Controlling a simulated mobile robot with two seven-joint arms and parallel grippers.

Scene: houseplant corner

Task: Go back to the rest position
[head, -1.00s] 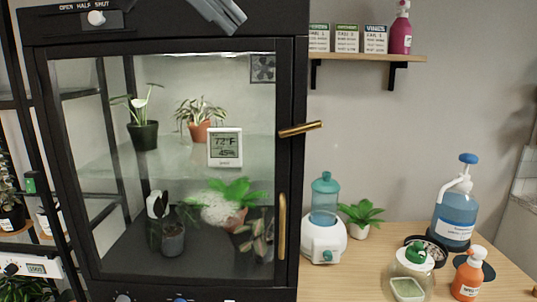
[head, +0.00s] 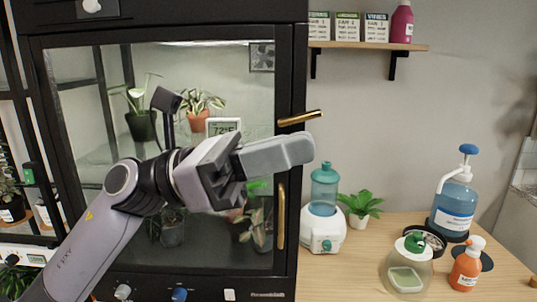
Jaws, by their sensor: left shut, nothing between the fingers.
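My left gripper (head: 300,148) is in the middle of the head view, in front of the cabinet's glass door. Its arm comes in from the lower left, and its fingers point right. The fingers are together with nothing between them. The black plant cabinet (head: 290,80) stands behind it with its glass door closed. The gripper and arm hide parts of the thermometer display (head: 222,125) and the plants inside. My right gripper is out of view.
The wooden table (head: 350,270) at the right holds a teal-topped white dispenser (head: 322,230), a small plant (head: 361,204), a glass jar (head: 405,275), an orange bottle (head: 467,265) and a blue pump bottle (head: 455,205). A brass latch handle (head: 300,118) sticks out right of the cabinet, close above the gripper.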

